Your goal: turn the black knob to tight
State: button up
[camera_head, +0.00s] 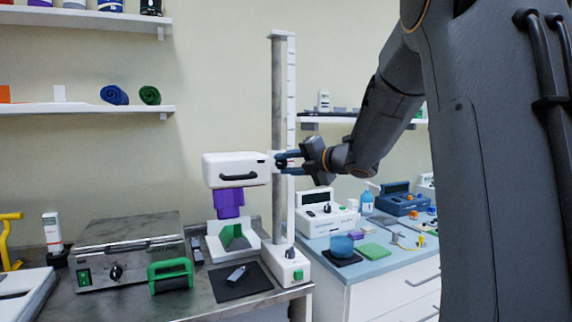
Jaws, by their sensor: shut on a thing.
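The black knob (281,162) sits on the right side of the white head unit (236,170), by the upright metal column (279,120). My gripper (287,161) reaches in from the right, its blue-grey fingers above and below the knob. It is shut on the knob, and the fingers hide part of it. No tight mark or scale by the knob can be read at this size. A purple block (228,203) hangs under the head, above a green wedge (235,238) on a white stand.
A grey box (130,243) with a dark dial and a green-handled tool (170,274) stand left on the metal bench. A black mat (240,281) lies in front. Shelves line the wall.

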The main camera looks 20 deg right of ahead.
jog(key=m, duration=0.2)
jog(key=m+t+y+b, duration=0.1)
jog(key=m, duration=0.1)
jog(key=shift+f, duration=0.3)
jog(key=m, duration=0.1)
jog(key=m+t+b, duration=0.1)
jog(key=m, duration=0.1)
jog(key=shift+f+m+t+y, duration=0.15)
jog(key=shift+m+t+y, duration=0.15)
jog(key=m+t+b, duration=0.1)
jog(key=m, duration=0.2)
jog(key=shift+m, duration=0.4)
jog(key=shift+a+m+t+h+b, duration=0.1)
jog(key=shift+m+t+h+b, duration=0.35)
jog(key=shift+m, duration=0.65)
jog(key=shift+m+t+h+b, duration=0.3)
jog(key=shift+m+t, duration=0.25)
jog(key=shift+m, duration=0.55)
jog(key=o, duration=1.1)
jog(key=shift+c, duration=0.2)
jog(key=b+v, duration=0.1)
jog(key=v, duration=0.7)
jog(key=shift+w, duration=0.1)
